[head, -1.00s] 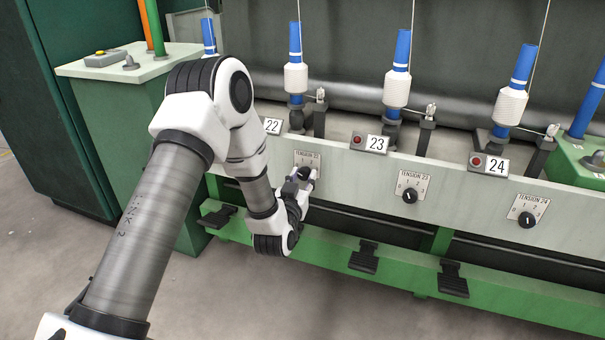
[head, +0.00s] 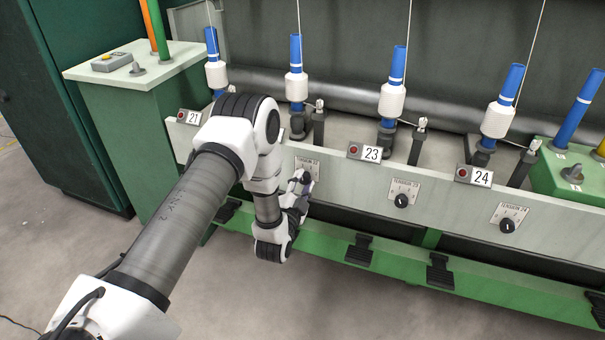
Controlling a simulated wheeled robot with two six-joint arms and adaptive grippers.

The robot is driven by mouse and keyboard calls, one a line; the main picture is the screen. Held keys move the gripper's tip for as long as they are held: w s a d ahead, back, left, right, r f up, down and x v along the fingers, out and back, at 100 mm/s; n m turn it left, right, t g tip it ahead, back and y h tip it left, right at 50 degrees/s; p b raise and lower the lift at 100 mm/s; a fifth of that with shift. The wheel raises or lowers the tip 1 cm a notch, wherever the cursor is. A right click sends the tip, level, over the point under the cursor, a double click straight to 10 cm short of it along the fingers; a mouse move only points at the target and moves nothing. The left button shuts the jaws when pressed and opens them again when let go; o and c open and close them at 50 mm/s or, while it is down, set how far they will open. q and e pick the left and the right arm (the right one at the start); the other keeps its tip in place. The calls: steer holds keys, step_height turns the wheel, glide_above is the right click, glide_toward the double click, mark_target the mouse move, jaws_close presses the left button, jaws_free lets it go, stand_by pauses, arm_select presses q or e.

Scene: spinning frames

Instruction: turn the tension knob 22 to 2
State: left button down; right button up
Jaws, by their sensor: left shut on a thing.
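The tension 22 plate (head: 309,163) is on the pale front rail, with its top edge and lettering showing. My left gripper (head: 303,182) is in front of its lower part, shut on the tension knob 22. The gripper and wrist hide that knob, so I cannot read where it points. My left arm comes in from the lower left and bends down to the rail. My right gripper is not in view.
Knob 23 (head: 401,201) and knob 24 (head: 507,225) are to the right on the same rail. Black pedals (head: 360,250) jut from the green lower beam. The floor in front is clear.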

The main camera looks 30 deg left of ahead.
arm_select(q)
steer(key=m+p, duration=0.4)
steer(key=shift+r+m, duration=0.2)
steer(key=shift+m, duration=0.2)
steer(key=shift+f+m+h+p, duration=0.2)
steer(key=shift+m+h+p, duration=0.1)
steer(key=shift+m+p, duration=0.95)
steer(key=shift+m, duration=0.25)
steer(key=c, duration=0.8)
jaws_free()
steer(key=shift+o, duration=0.2)
steer(key=v, duration=0.7)
steer(key=shift+s, duration=0.25)
steer(key=shift+f, duration=0.1)
